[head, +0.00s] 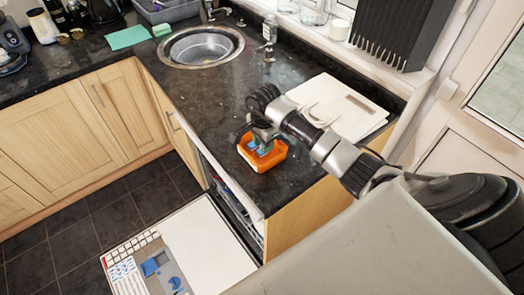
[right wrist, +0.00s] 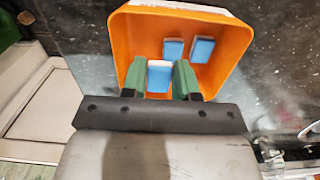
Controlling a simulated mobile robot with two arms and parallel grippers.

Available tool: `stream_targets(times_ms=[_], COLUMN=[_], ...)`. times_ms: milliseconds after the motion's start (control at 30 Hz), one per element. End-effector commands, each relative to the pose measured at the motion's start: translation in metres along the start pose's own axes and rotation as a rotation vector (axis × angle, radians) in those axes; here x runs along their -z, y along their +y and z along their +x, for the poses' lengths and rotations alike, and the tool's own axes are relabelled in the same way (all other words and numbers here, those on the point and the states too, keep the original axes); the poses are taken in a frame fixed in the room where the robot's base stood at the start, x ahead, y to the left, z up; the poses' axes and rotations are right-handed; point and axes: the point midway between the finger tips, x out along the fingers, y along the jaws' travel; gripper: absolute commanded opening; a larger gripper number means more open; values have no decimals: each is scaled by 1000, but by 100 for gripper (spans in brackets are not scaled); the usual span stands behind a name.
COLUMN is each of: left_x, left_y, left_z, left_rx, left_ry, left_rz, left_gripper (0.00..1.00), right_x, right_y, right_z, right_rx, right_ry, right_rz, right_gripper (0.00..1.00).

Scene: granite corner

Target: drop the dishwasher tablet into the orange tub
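The orange tub (head: 276,160) stands on the dark granite counter near its front edge. It fills the upper middle of the right wrist view (right wrist: 245,40). My right gripper (head: 262,148) reaches over the tub from the right, pointing down. In the right wrist view its green fingers (right wrist: 160,80) are closed on a blue and white dishwasher tablet (right wrist: 159,76), which appears above or within the tub's near side. Two similar tablets (right wrist: 203,48) (right wrist: 173,48) lie inside the tub. Exact tablet height is unclear. My left gripper is out of view.
The dishwasher door (head: 205,240) hangs open below the counter. Bare granite lies left of the tub.

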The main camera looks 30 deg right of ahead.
Motion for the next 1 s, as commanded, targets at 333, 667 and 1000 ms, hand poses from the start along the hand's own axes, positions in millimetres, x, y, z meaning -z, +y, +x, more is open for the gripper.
stream_targets(times_ms=[333,667,1000], left_x=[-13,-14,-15], left_y=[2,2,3], left_z=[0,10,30], left_rx=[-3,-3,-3], left_ry=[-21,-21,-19], left_rz=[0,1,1], left_gripper=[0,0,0], right_x=[0,2,1], right_y=[0,-1,-1], right_z=[0,-26,-90], right_rx=[0,7,4], right_ry=[0,4,2], right_rz=[0,0,-1], right_gripper=[56,56,56])
